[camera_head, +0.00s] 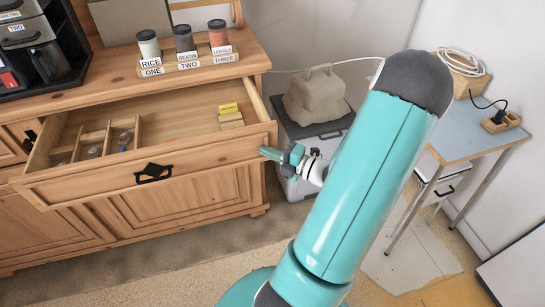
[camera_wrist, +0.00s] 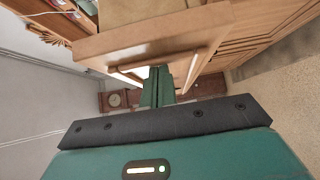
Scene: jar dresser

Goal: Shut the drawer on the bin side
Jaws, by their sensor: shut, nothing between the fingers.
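The open wooden drawer (camera_head: 95,190) sticks out of the dresser in the head view, with a black handle on its front. It is the drawer at the dresser's right end, beside the grey bin (camera_head: 297,188). Inside are a divided section at the left and a small block with a yellow label at the right. My gripper (camera_head: 268,153) is at the right end of the drawer front, its fingers shut and empty; I cannot tell whether they touch the wood. In the wrist view the shut fingers (camera_wrist: 157,88) lie close to a wooden panel (camera_wrist: 150,38).
Labelled jars (camera_head: 185,42) stand on the dresser top (camera_head: 115,68), beside a coffee machine (camera_head: 45,60). A lumpy beige object (camera_head: 318,98) sits on the bin. A blue-topped table (camera_head: 460,130) is at the right. Floor in front of the dresser is clear.

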